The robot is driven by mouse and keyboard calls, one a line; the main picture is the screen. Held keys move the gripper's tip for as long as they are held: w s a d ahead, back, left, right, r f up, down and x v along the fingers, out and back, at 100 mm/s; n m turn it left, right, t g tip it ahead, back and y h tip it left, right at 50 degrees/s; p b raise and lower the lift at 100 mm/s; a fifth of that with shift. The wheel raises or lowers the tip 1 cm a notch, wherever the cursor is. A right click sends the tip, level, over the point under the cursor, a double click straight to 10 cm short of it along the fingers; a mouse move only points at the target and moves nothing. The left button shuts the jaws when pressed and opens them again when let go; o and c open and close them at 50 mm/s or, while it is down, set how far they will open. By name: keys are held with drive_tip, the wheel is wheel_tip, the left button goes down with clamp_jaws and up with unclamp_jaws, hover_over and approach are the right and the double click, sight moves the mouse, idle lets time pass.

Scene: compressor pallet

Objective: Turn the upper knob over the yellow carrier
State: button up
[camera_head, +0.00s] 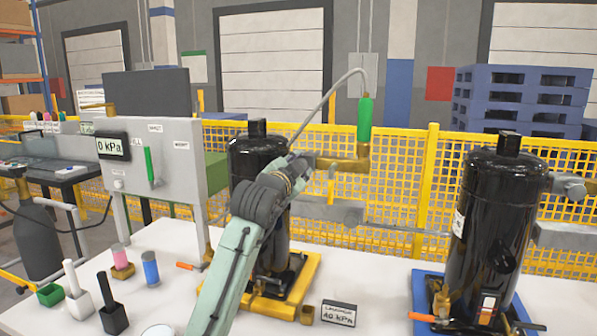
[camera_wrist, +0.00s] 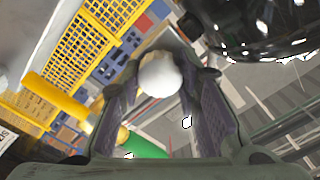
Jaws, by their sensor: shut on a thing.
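A black compressor (camera_head: 262,150) stands upright on the yellow carrier (camera_head: 306,274) in the head view. My gripper (camera_head: 289,176) is at its upper right side, by a brass fitting (camera_head: 345,163) with a green sleeve (camera_head: 364,119) and a grey hose. In the wrist view, a pale round knob (camera_wrist: 160,74) sits between the fingertips of my gripper (camera_wrist: 157,90), which are shut on it. The knob is hidden behind my gripper in the head view. The black compressor's body (camera_wrist: 262,25) shows at the top right of the wrist view. The knob's turn angle cannot be told.
A second black compressor (camera_head: 495,215) stands on a blue carrier (camera_head: 424,284) at the right. A grey panel (camera_head: 180,150) reading 0 kPa is at the left. A 40 kPa card (camera_head: 339,314) lies in front. A yellow mesh fence (camera_head: 400,150) runs behind.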

drive_tip(key=shift+a+f+m+p, duration=0.1)
drive_tip(key=shift+m+p, duration=1.4)
drive_tip(key=shift+m, duration=7.1)
drive_tip(key=shift+a+f+m+p, duration=0.1)
drive_tip(key=shift+m+p, duration=1.4)
drive_tip(key=shift+m, duration=7.1)
drive_tip(key=o, duration=1.2)
drive_tip(key=shift+s, duration=0.1)
